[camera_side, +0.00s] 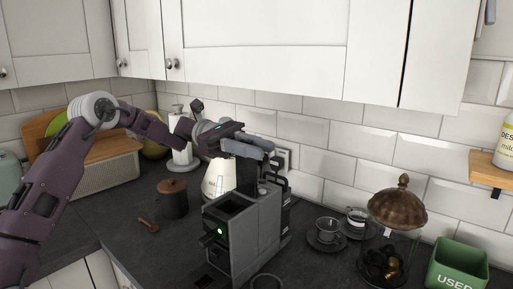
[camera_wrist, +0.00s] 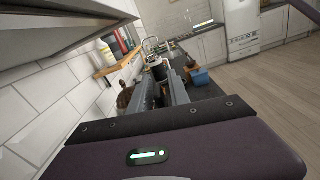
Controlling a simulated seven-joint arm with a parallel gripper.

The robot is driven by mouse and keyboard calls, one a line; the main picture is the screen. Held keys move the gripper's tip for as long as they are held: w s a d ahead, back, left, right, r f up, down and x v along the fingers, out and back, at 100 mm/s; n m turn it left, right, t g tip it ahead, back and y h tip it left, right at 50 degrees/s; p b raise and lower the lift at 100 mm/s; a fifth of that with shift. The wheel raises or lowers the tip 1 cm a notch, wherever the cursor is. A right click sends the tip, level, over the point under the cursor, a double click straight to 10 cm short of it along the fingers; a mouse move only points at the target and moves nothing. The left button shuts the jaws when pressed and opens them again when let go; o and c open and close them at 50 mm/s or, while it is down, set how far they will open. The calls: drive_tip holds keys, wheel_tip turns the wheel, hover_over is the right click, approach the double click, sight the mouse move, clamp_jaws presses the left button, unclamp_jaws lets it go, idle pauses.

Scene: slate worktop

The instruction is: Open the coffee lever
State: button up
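The grey coffee machine (camera_side: 258,232) stands on the worktop in the side view, with a green light on its front and an open square well on top. A dark upright part (camera_side: 247,176) rises at its back; I cannot tell for sure whether it is the lever. My gripper (camera_side: 268,148) is level above the machine, its grey fingers pointing right, over this dark part. Whether they touch it is unclear. In the wrist view, the two fingers of my gripper (camera_wrist: 164,92) stand apart with a gap between them. No held object is clear.
Glass cups on saucers (camera_side: 326,233), a glass jar with a brown lid (camera_side: 392,235) and a green bin (camera_side: 457,265) stand to the right. A dark canister (camera_side: 173,200) and a white kettle (camera_side: 213,180) stand to the left. Wall cabinets (camera_side: 265,45) hang above.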

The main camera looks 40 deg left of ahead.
drive_tip(key=a, duration=0.7)
idle(0.5)
